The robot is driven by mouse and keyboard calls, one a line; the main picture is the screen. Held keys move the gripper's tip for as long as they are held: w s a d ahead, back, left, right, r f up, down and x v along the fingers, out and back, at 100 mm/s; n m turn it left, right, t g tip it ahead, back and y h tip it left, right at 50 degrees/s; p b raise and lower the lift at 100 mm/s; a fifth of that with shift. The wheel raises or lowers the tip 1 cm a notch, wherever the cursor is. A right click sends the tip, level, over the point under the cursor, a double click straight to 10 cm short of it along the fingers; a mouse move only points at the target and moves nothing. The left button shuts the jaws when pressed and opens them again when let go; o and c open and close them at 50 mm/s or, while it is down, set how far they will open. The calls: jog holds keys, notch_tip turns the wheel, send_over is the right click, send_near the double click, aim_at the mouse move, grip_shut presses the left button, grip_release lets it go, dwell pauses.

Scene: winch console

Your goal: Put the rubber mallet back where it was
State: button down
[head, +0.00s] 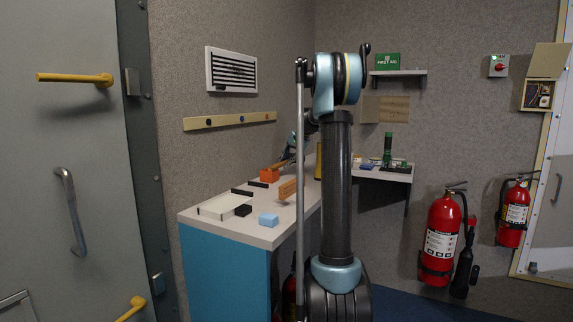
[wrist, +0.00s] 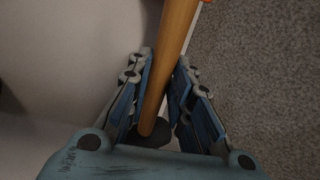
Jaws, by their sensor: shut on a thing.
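The mallet's tan wooden handle (wrist: 172,50) runs up the wrist view between the two fingers of my gripper (wrist: 166,62). The fingers are closed in on both sides of it. A dark rounded piece (wrist: 155,134) shows at the handle's lower end, close to my palm; I cannot tell if it is the rubber head. In the head view my gripper (head: 293,155) is small and partly behind my arm, above the back of the counter. The handle (head: 281,164) points left from it, with its end just above an orange block (head: 269,175).
The white counter (head: 254,234) holds a shallow white tray (head: 220,207), a black block (head: 243,210), a light-blue block (head: 268,220) and a wooden block (head: 287,189). Dark bars (head: 243,191) lie near the wall. A side shelf (head: 385,174) carries a green device (head: 388,150).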

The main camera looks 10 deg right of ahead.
jog(key=shift+f, duration=0.1)
jog(key=c, duration=1.4)
grip_release()
jog(key=shift+c, duration=0.2)
jog(key=v, duration=1.2)
jog(key=shift+s, duration=0.1)
